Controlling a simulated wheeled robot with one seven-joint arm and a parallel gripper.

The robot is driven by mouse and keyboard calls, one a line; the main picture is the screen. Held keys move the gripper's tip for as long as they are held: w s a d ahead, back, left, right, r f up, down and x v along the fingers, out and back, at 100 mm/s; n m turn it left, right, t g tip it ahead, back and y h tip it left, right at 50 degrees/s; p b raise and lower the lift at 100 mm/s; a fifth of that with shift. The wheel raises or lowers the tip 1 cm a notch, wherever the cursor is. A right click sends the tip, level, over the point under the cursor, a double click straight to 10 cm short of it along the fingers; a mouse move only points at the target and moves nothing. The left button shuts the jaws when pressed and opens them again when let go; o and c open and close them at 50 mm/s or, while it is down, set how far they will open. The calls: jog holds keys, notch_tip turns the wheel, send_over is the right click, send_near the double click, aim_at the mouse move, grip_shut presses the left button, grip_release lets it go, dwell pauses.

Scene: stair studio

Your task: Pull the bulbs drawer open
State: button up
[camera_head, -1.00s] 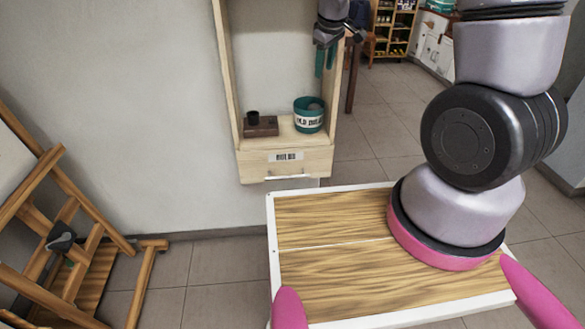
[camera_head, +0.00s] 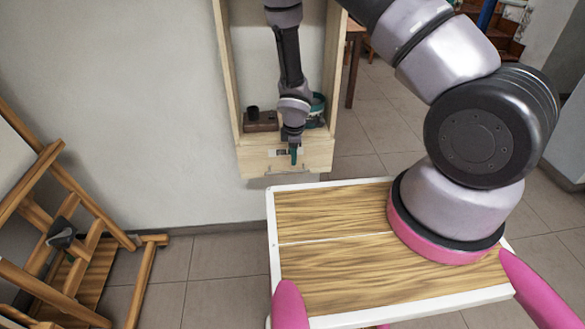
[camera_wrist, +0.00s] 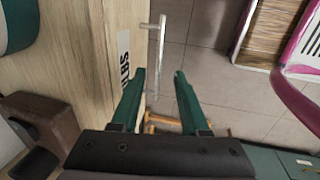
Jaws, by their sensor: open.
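The bulbs drawer (camera_head: 318,156) is the light wooden front at the bottom of the wall cabinet, and it looks shut. In the wrist view its face (camera_wrist: 106,40) carries a label (camera_wrist: 123,62) ending in "LBS". Its silver bar handle (camera_wrist: 155,50) stands off the front. My gripper (camera_head: 294,155) hangs before the drawer front and hides part of the label and handle. In the wrist view my gripper (camera_wrist: 160,75) is open, its green fingers pointing toward the handle's near end. The handle is ahead of the fingertips, slightly left of the gap's middle, and not visibly gripped.
A dark wooden block with a black cup (camera_head: 261,121) and a teal tin (camera_head: 318,108) stand on the shelf above the drawer. A wooden easel (camera_head: 75,250) is at the left. Bare floor (camera_head: 210,262) lies between easel and my base.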

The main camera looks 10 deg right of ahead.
aim_at(293, 172)
jog(key=f, duration=0.2)
jog(key=w+f, duration=0.1)
jog(key=f, duration=0.4)
jog(key=shift+w+f, duration=0.3)
jog(key=shift+f, duration=0.05)
grip_shut()
jog(key=shift+s, duration=0.1)
dwell(0.9)
